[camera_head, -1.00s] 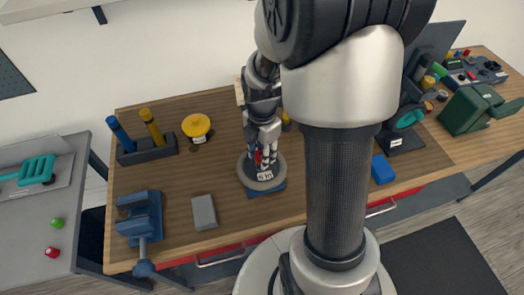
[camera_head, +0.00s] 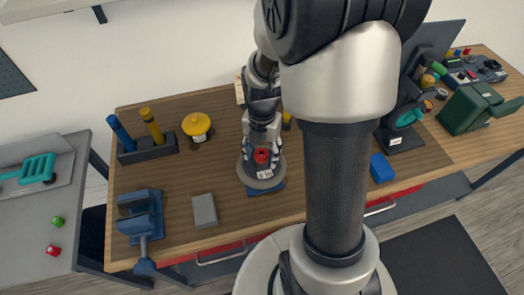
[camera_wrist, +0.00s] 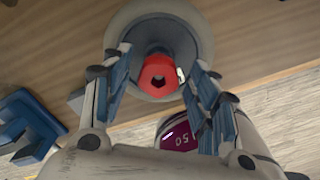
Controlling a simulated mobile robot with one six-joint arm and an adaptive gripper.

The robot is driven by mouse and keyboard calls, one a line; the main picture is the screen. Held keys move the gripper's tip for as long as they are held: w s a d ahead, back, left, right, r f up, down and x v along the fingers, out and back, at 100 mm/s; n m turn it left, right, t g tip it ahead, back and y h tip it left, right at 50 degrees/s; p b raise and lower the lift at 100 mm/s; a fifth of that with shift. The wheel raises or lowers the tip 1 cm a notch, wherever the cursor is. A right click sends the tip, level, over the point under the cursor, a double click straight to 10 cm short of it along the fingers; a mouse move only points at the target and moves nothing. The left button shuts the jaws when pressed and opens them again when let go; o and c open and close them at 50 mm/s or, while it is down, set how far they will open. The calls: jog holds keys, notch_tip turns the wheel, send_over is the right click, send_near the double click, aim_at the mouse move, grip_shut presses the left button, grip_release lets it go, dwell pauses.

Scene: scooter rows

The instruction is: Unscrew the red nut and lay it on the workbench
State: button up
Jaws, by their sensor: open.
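The red nut (camera_wrist: 159,77) sits at the middle of a round grey disc base (camera_wrist: 198,27) in the wrist view. In the head view the red nut (camera_head: 262,156) shows just below my gripper, over the same round base (camera_head: 247,178) on the workbench (camera_head: 225,236). My gripper (camera_wrist: 155,75) is open, with one finger on each side of the nut. Both fingers look apart from the nut in the wrist view. I cannot tell the exact height of the fingertips relative to it.
A blue vise (camera_head: 142,218) and a grey block (camera_head: 204,210) stand left of the base. A yellow round knob (camera_head: 196,124) is behind them. A blue block (camera_head: 381,168) lies to the right. Bare wood is free around the grey block.

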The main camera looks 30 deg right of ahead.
aim_at(262, 155)
notch_tip(262, 155, up, 12)
dwell(0.7)
jog(key=m+p, duration=0.3)
jog(key=m, duration=1.9)
jog(key=shift+p, duration=0.35)
jog(key=shift+o, duration=0.3)
